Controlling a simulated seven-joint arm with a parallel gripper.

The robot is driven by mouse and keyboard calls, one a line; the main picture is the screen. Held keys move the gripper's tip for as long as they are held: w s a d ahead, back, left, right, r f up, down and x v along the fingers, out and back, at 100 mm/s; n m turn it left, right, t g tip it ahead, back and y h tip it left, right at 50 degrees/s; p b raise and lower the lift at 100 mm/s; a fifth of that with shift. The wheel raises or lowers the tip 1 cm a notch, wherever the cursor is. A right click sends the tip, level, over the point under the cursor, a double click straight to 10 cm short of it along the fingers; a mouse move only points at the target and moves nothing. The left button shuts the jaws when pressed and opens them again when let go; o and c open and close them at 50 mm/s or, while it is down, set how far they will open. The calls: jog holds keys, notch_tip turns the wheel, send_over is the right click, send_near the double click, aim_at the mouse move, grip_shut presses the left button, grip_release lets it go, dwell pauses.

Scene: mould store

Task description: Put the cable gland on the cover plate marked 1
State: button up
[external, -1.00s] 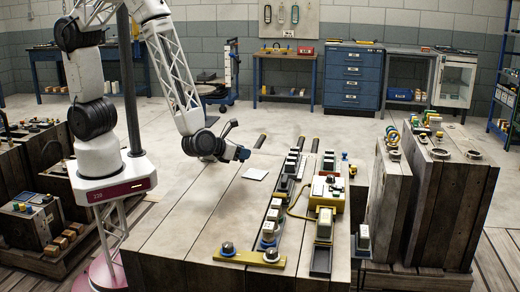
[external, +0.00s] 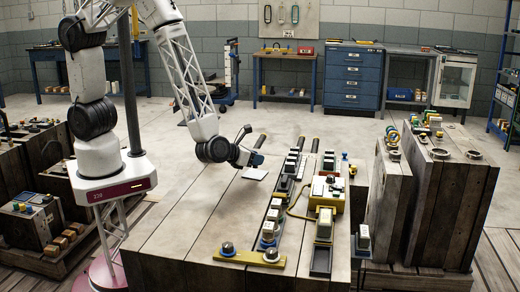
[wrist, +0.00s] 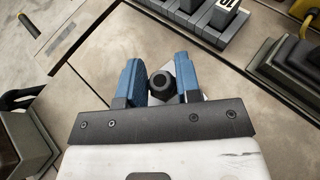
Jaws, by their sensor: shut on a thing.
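My gripper (wrist: 160,88) has blue fingers closed around a black cable gland (wrist: 158,84), which shows between the fingertips in the wrist view. In the external view my gripper (external: 256,160) is over the far edge of a small white plate (external: 254,174) on the bench top. The gap between them is hard to judge, and the gland is too small to make out there. In the wrist view a pale corner of a plate shows beside the gland, mostly hidden by the gripper. I cannot read any mark 1 on it.
Rows of modules (external: 277,207) stand on rails to the right of my gripper. A grey block (wrist: 222,14) marked 10 is at the top of the wrist view. A yellow bar (external: 243,257) with round fittings lies at the front. The bench left of the plate is clear.

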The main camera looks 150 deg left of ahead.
jog(key=shift+f, duration=1.1)
jog(key=shift+f, duration=0.15)
jog(key=o, duration=0.9)
jog(key=shift+d+r, duration=0.1)
jog(key=shift+r, duration=0.1)
jog(key=shift+v, duration=5.9)
